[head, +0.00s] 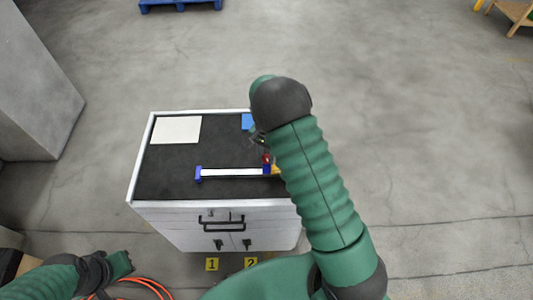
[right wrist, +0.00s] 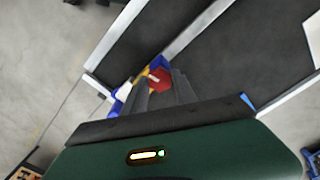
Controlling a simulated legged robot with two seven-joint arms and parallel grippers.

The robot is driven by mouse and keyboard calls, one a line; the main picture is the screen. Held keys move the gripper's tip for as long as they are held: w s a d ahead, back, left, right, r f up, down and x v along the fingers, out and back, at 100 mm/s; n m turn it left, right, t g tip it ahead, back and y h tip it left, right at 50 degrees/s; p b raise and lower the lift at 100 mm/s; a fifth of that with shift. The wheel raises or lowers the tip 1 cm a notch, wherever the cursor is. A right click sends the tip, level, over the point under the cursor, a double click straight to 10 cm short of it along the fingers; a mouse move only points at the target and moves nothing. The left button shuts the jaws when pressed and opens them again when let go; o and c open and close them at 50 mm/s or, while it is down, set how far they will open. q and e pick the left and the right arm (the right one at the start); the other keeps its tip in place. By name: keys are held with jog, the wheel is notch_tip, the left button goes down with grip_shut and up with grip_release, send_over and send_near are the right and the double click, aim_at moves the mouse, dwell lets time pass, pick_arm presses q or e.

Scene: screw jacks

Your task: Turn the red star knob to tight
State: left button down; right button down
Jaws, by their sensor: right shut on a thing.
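The red star knob (head: 266,157) shows as a small red spot at the right end of a white bar (head: 230,173) with blue ends, on the dark cabinet top. In the right wrist view the red knob (right wrist: 159,79) sits between the fingers of my right gripper (right wrist: 162,90), beside blue and yellow parts. The right gripper is shut on the knob. In the head view my right arm hides part of the jack's right end and most of that gripper. My left gripper (head: 122,263) hangs low at the left, away from the cabinet; its fingers are too small to read.
The cabinet (head: 160,209) has a pale raised rim and a black front handle. A cream sheet (head: 175,130) and a blue piece (head: 247,121) lie on its top. An orange cable (head: 140,281) is on the floor. A blue pallet (head: 180,4) stands far back.

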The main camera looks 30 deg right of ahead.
aim_at(266, 157)
jog(key=m, duration=0.2)
jog(key=m+p, duration=0.1)
jog(key=m, duration=0.1)
jog(key=shift+w+r+m, duration=0.1)
jog(key=shift+r+m, duration=0.1)
jog(key=shift+m, duration=0.1)
jog(key=shift+f+m+p, duration=0.1)
jog(key=shift+m+p, duration=0.45)
jog(key=shift+m, duration=1.35)
jog(key=c, duration=1)
grip_release()
notch_tip(266, 157, up, 17)
jog(key=b, duration=0.2)
jog(key=shift+f+b, duration=0.15)
jog(key=shift+b, duration=0.25)
